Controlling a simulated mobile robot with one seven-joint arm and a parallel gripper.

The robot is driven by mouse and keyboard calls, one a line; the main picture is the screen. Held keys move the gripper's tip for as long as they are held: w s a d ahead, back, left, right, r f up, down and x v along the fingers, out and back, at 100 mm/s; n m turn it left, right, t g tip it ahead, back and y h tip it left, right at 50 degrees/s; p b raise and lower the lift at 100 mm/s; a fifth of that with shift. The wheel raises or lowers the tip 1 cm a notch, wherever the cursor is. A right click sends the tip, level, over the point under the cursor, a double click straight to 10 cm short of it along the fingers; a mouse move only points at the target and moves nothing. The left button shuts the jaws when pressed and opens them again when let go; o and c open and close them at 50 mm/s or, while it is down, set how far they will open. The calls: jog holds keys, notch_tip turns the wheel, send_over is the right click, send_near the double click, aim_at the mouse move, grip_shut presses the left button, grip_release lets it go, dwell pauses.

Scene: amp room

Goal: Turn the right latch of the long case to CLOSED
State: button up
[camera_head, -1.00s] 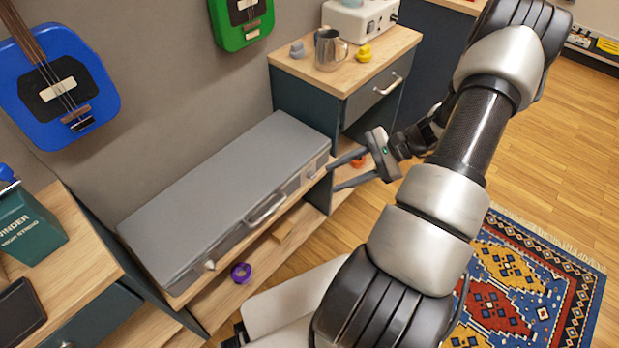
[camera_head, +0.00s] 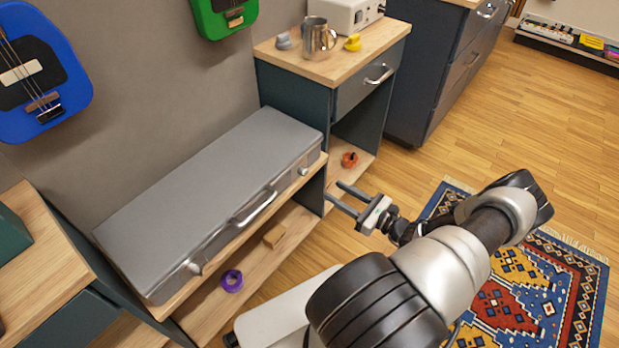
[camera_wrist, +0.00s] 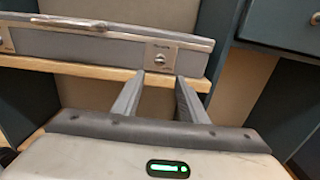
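The long grey case (camera_head: 215,185) lies shut on a wooden shelf against the wall. Its right latch (camera_head: 304,171) is a small metal knob at the right of the front face. In the wrist view the right latch (camera_wrist: 160,57) sits on a light plate whose marking is too small to read. The left latch (camera_head: 194,268) is at the other end, with the handle (camera_head: 255,207) between. My gripper (camera_head: 332,190) is open and empty, to the right of and below the right latch, apart from it. In the wrist view, my fingertips (camera_wrist: 159,75) appear just below the latch plate.
The shelf edge (camera_wrist: 100,71) runs under the case front. A lower shelf holds a purple roll (camera_head: 232,280) and a tan block (camera_head: 274,236). A dark cabinet (camera_head: 292,88) stands to the right. Open floor lies on the right, with a patterned rug (camera_head: 550,290).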

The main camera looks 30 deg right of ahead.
aim_at(303, 172)
jog(key=b+x, duration=0.1)
jog(key=x, duration=1)
jog(key=shift+w+a+b, duration=0.1)
jog(key=shift+w+b, duration=0.1)
jog(key=shift+b, duration=0.15)
grip_shut()
